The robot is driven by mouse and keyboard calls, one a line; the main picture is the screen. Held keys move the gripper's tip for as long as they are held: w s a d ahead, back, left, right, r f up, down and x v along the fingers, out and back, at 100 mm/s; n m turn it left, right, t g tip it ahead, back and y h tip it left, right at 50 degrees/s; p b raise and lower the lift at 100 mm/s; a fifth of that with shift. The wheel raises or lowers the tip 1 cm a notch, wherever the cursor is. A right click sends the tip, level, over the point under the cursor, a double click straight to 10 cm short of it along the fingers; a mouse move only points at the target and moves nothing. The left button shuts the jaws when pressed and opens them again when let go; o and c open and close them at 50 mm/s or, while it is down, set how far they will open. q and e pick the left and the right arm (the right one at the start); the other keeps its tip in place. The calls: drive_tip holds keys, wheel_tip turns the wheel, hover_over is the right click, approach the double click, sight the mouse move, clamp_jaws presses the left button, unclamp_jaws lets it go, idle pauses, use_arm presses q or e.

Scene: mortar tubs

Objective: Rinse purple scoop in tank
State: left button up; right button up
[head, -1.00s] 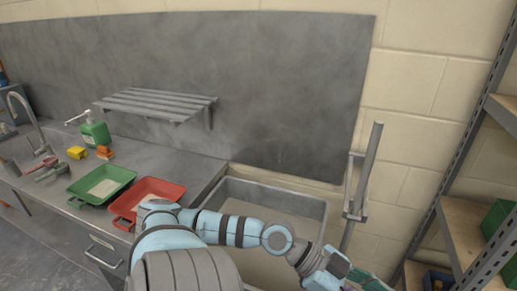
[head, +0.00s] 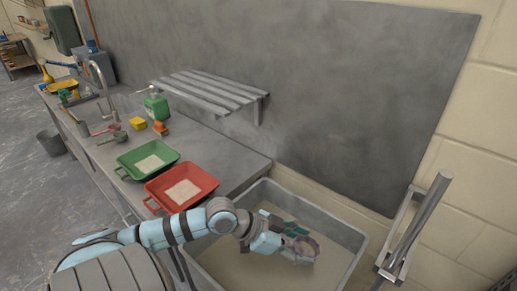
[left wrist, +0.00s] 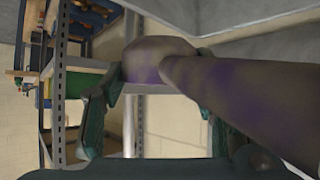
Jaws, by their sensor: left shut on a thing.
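The purple scoop (head: 307,246) is in my left gripper (head: 290,242), within the outline of the grey tank (head: 345,240). The tank holds a murky beige surface. I cannot tell whether the scoop touches it. In the left wrist view the scoop (left wrist: 152,60) shows large between the fingers of the left gripper (left wrist: 155,112). Its thick handle runs to the lower right. Brownish-grey smears cover much of its purple surface. My right gripper is out of view.
A red tray (head: 152,190) and a green tray (head: 130,160) with pale contents stand on the steel counter left of the tank. A slatted shelf (head: 210,95) hangs above. A green bottle (head: 156,107), yellow sponge (head: 137,124) and tap (head: 100,85) are farther back. A metal post (head: 420,225) stands right of the tank.

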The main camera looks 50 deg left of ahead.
use_arm(q)
drive_tip(key=w+a+f+n+g+y+p, duration=0.1)
drive_tip(key=a+n+g+y+p, duration=0.1)
drive_tip(key=a+n+y, duration=0.5)
drive_tip(key=w+a+f+n+g+y+p, duration=0.2)
drive_tip(key=a+n, duration=0.3)
drive_tip(key=a, duration=0.5)
drive_tip(key=f+b, duration=0.8)
drive_tip(key=f, duration=0.6)
drive_tip(key=f+b, duration=0.7)
drive_tip(key=f, duration=0.7)
drive_tip(key=shift+s+f+b, duration=0.2)
drive_tip(key=shift+f+b, duration=0.15)
drive_tip(key=shift+b, duration=0.05)
drive_tip(key=shift+r, duration=0.15)
wheel_tip(320, 180, up, 28)
drive_tip(key=p, duration=1.5)
